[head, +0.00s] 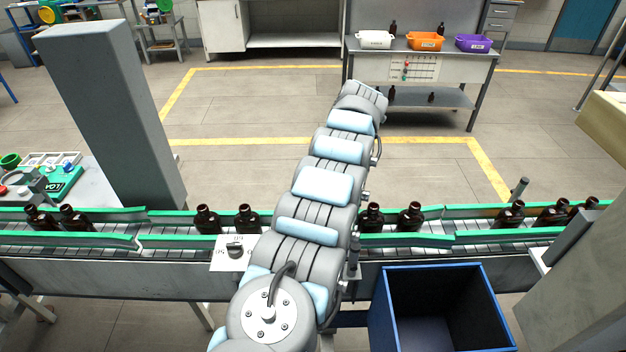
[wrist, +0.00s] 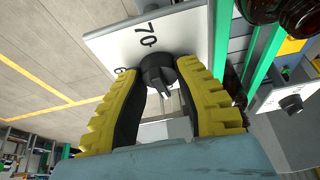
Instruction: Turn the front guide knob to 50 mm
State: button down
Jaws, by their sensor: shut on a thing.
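In the wrist view my gripper (wrist: 160,75), with yellow-backed dark fingers, is shut on a black knob (wrist: 157,73). One finger is on each side of it. The knob sits on a white dial plate (wrist: 120,48). A "70" shows above the knob and part of another number at its left; the fingers hide the rest of the scale. A white mark on the knob points toward the bottom of the picture, between the fingers. In the head view my arm hides the gripper and this knob.
Another black knob (head: 235,249) on a white plate is on the conveyor's near side. Brown bottles (head: 207,219) stand between green guide rails (head: 180,237). A blue bin (head: 377,305) stands in front; a grey pillar (head: 110,110) rises at the left.

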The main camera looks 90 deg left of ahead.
jog(key=shift+s+r, duration=0.15)
dwell(0.3)
jog(key=c, duration=0.7)
grip_release()
jog(key=shift+s, duration=0.1)
jog(key=shift+w, duration=0.3)
jog(key=shift+a+m+b, duration=0.1)
jog(key=shift+m+b, duration=0.35)
jog(key=shift+m, duration=0.05)
jog(key=shift+m+y, duration=0.3)
jog(key=shift+s, duration=0.1)
jog(key=shift+m+y+p, duration=0.3)
jog(key=shift+m+p, duration=0.3)
jog(key=shift+m, duration=0.4)
jog(key=shift+s+m+t+y+p, duration=0.1)
jog(key=shift+m+t+y+p, duration=0.3)
jog(key=shift+m, duration=0.8)
jog(key=shift+s+m+t+y+p, duration=0.15)
jog(key=shift+m+y+p, duration=0.35)
jog(key=shift+m, duration=0.7)
